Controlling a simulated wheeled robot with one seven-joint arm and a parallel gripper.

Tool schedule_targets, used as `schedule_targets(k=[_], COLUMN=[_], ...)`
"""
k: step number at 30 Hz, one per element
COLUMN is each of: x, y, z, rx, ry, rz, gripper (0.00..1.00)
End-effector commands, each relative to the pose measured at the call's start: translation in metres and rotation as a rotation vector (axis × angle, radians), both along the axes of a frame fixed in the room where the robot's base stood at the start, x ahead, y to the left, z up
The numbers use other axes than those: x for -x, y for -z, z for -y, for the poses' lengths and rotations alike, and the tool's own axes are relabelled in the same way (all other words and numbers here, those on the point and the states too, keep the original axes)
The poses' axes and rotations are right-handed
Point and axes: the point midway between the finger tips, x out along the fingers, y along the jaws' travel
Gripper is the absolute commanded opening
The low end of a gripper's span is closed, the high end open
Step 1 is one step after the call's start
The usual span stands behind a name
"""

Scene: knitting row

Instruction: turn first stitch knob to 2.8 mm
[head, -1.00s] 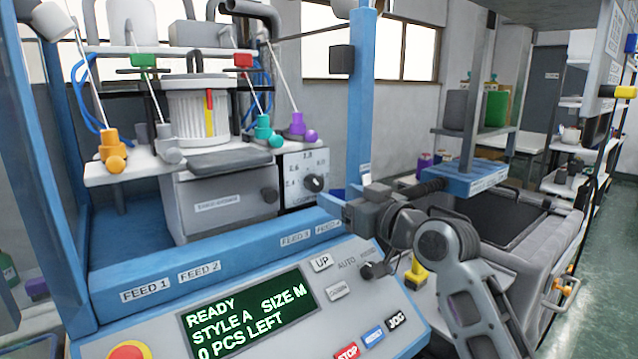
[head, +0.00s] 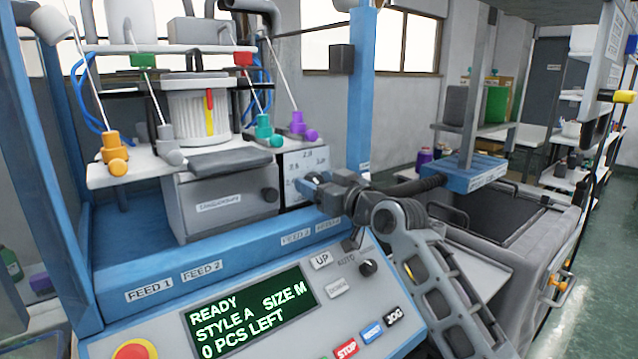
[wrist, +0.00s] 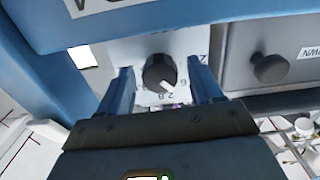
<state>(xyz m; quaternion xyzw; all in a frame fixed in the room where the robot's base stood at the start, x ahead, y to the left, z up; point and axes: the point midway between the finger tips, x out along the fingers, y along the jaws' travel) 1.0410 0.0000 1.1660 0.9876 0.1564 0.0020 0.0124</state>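The stitch knob (wrist: 158,70) is a round black dial with a white pointer, on a light scale plate (head: 292,162) at the right of the grey machine box. In the wrist view the pointer aims down and slightly right, towards a partly legible, seemingly 2.8 mark. My gripper (wrist: 160,66) is open, with one blue finger on each side of the knob. Gaps show between the fingers and the knob; contact depth cannot be told. In the head view my gripper (head: 312,184) is in front of the plate and hides the knob.
The blue feed-label rail (head: 225,262) runs below my gripper, above the control panel (head: 250,320). A blue upright post (head: 361,100) stands just right of the plate. Another dark knob (head: 270,195) is on the grey box (head: 215,203) beside the plate.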

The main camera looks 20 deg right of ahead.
Motion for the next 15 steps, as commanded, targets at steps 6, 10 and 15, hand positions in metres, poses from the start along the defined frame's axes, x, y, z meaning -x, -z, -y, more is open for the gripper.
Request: schedule_targets(k=[6,10,15], x=[0.0002,0.0002,0.0003], y=[0.0001,0.0001,0.0002], z=[0.0001,0.0,0.0], rx=[0.0,0.0,0.0], ry=[0.0,0.0,0.0], rz=[0.0,0.0,0.0], gripper=[0.45,0.32,0.16])
